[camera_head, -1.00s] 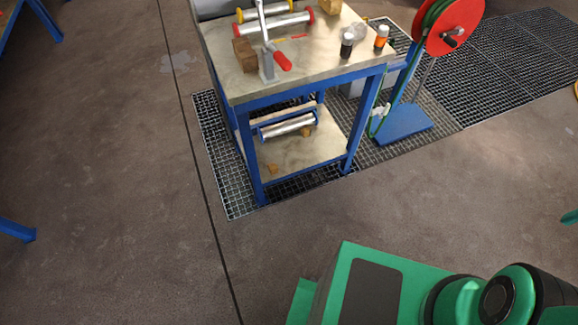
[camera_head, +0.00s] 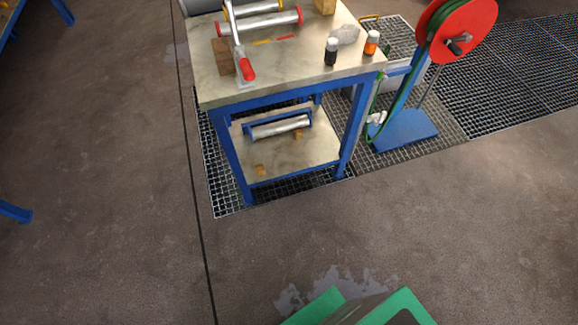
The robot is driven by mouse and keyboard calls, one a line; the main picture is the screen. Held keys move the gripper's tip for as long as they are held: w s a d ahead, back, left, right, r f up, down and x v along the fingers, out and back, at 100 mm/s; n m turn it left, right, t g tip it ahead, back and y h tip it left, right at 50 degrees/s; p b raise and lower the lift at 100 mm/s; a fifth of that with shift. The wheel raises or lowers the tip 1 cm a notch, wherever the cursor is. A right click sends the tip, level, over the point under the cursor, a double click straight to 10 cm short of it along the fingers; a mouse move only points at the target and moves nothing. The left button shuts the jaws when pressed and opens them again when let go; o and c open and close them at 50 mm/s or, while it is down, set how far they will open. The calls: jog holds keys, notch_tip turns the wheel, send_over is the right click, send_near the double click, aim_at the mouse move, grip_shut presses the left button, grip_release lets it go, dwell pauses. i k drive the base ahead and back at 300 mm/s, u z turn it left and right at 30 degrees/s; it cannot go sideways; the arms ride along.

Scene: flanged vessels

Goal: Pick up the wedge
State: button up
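Several wooden pieces could be the wedge, and I cannot tell which one is meant. A brown wooden block (camera_head: 222,57) stands at the left side of the bench top, beside a clamp with a red handle (camera_head: 246,70). A lighter wooden block (camera_head: 325,6) is at the back right of the top, cut by the picture edge. On the lower shelf lie a small tan wooden piece (camera_head: 260,170) near the front and another (camera_head: 298,134) by a roller. My gripper is not in view.
The blue-legged workbench (camera_head: 215,91) stands partly on a floor grating (camera_head: 228,202). Two small bottles (camera_head: 331,52) (camera_head: 371,43) and a grey rag (camera_head: 346,35) are on its top. A red hose reel (camera_head: 460,26) on a blue stand is at right. The floor in front is clear.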

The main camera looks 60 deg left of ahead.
aim_at(260, 169)
jog(key=z, duration=0.05)
jog(key=k, duration=1.7)
jog(key=u, duration=0.9)
jog(key=i, duration=1.2)
jog(key=z, duration=0.05)
